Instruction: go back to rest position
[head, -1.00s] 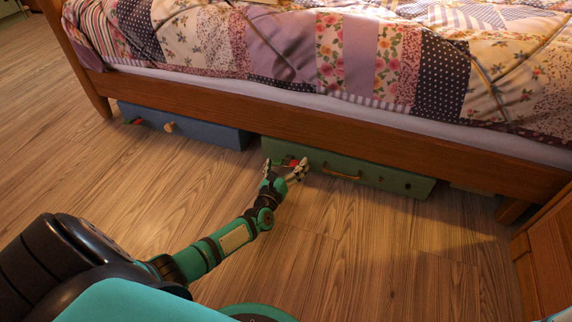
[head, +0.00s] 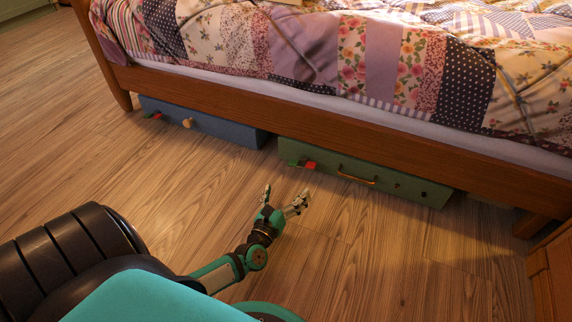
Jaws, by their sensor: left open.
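My left gripper (head: 286,201) is open and empty above the wooden floor, in front of the bed. It is apart from the green drawer (head: 410,186) under the bed, with a strip of floor showing between them. My right gripper is not in view.
The green drawer has a brass-coloured handle (head: 356,178) and a red piece (head: 310,165) on its front. A blue drawer (head: 222,130) lies to its left under the bed frame (head: 330,127). A wooden piece of furniture (head: 553,275) stands at the lower right. The floor (head: 385,255) is clear.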

